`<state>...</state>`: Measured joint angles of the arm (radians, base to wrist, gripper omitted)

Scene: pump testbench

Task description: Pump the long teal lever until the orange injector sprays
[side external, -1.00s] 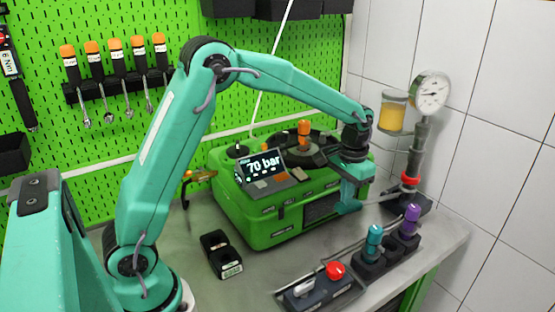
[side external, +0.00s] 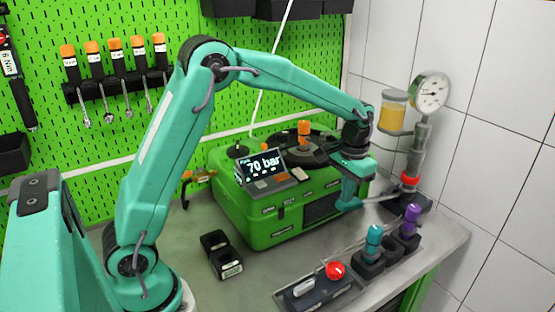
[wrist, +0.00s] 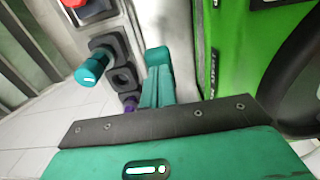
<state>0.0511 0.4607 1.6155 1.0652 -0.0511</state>
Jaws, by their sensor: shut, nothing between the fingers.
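The pump stands at the right with a round gauge (side external: 431,92) and an amber cup (side external: 392,112). A thin grey rod runs left from its base to a teal end, which appears to be the long teal lever (side external: 348,204). My gripper (side external: 349,188) is shut and empty, with its fingertips down at that end. I cannot tell exactly where they touch. In the wrist view a teal block (wrist: 157,56) shows just beyond my gripper (wrist: 158,88). The orange injector (side external: 304,128) stands upright on the green tester (side external: 270,232); no spray shows. The display (side external: 262,163) reads 70 bar.
A holder with a teal-capped piece (side external: 373,236) and a purple-capped piece (side external: 411,215) stands at the front right. A dark box with a red knob (side external: 335,270) is in front. A small black tray (side external: 222,256) sits left of the tester.

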